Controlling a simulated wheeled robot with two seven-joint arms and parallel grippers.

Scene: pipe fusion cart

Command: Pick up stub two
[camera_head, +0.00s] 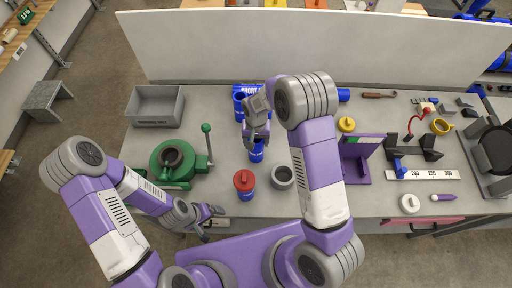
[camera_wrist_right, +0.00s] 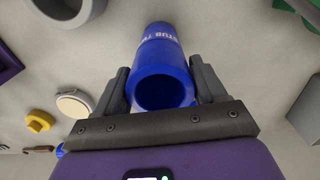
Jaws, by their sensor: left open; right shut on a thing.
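Stub two is a short blue pipe piece (camera_wrist_right: 163,55) with white lettering that reads "STUB" and a partly cut-off word. My right gripper (camera_wrist_right: 160,90) is shut on it, one finger on each side, in the right wrist view. In the head view stub two (camera_head: 257,152) hangs below my right gripper (camera_head: 256,135) over the middle of the bench; whether it touches the bench I cannot tell. My left gripper (camera_head: 213,210) is open and empty at the bench's front edge.
A green machine with a lever (camera_head: 172,160) stands to the left. A red-capped blue container (camera_head: 244,183) and a grey cup (camera_head: 282,176) stand in front. A blue labelled holder (camera_head: 240,100) is behind. A grey bin (camera_head: 156,106) is at back left.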

